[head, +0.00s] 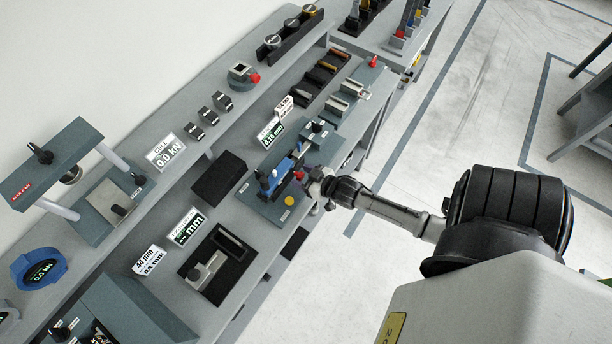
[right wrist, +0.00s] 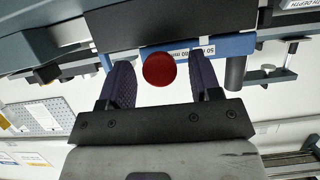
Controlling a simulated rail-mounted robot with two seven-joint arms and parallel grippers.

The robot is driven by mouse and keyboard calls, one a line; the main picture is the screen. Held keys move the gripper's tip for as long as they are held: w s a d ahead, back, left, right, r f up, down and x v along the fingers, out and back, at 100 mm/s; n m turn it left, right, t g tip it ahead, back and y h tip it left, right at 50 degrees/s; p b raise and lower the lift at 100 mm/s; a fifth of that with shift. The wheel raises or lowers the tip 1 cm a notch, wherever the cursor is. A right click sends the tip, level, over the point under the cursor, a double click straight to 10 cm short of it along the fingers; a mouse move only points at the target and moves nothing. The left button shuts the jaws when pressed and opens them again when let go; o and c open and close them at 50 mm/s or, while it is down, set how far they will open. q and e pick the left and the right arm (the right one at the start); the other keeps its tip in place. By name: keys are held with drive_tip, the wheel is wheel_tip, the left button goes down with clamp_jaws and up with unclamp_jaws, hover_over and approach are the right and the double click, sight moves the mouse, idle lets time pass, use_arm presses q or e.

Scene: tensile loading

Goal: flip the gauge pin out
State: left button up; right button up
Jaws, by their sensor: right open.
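A blue fixture (head: 277,176) stands on a grey plate on the bench in the head view. A red round knob (head: 299,175) sits at its near end, probably the gauge pin's end. In the right wrist view the red knob (right wrist: 159,69) lies between my fingers, in front of a blue bar (right wrist: 215,46) with a white mm label. My right gripper (head: 313,180) is at the fixture's near side. It is open, with a finger on each side of the knob (right wrist: 161,77) and gaps showing. The rest of the pin is hidden. My left gripper is out of view.
A yellow disc (head: 289,200) lies on the fixture's plate. A black block (head: 218,178) stands behind it. A dark tray (head: 218,262) with a metal part lies nearer. A press frame (head: 88,190) stands at the left.

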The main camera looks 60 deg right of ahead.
drive_tip(key=v, duration=1.3)
drive_tip(key=shift+s, duration=0.4)
drive_tip(key=shift+r, duration=0.15)
